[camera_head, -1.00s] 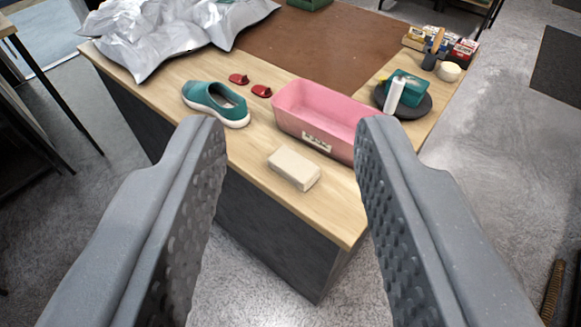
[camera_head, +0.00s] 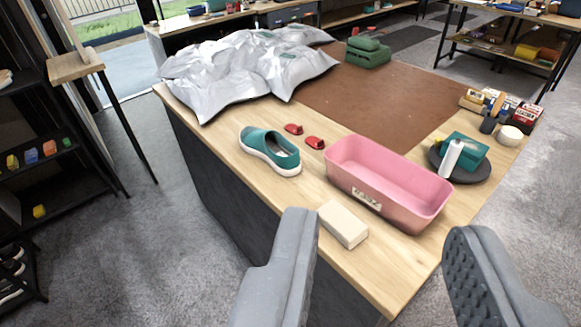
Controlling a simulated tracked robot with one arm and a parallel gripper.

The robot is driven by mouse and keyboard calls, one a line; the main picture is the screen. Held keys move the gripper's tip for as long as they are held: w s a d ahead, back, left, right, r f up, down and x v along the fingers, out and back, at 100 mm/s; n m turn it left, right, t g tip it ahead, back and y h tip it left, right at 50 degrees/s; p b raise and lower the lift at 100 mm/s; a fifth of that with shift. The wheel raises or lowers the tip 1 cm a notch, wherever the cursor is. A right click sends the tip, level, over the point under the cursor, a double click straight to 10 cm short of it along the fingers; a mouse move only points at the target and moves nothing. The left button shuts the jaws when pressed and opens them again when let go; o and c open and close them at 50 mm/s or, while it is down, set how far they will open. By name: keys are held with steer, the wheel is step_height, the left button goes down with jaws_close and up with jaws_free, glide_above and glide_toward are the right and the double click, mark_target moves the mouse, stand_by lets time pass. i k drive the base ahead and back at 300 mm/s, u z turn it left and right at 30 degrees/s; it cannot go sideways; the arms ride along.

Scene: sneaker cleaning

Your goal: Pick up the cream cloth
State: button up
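The cream cloth (camera_head: 343,224) is a small folded block. It lies flat on the wooden table (camera_head: 374,266) near its front edge, just in front of the pink bin (camera_head: 388,187). My gripper (camera_head: 379,228) is open and empty, its two grey fingers wide apart. In the picture the cloth shows between the fingers, close to the left one. The fingers appear nearer to the camera than the cloth, and no contact shows.
A teal shoe (camera_head: 270,150) and two red pieces (camera_head: 315,142) lie left of the bin. A white bottle (camera_head: 451,158) and teal box (camera_head: 467,150) stand on a dark round tray (camera_head: 466,175). Silvery bags (camera_head: 225,72) cover the back left. The table's front corner is bare.

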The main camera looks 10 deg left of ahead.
mark_target(346, 227)
steer(key=k, duration=0.6)
steer(key=u, duration=0.15)
steer(key=i, duration=1.5)
steer(key=z, duration=0.8)
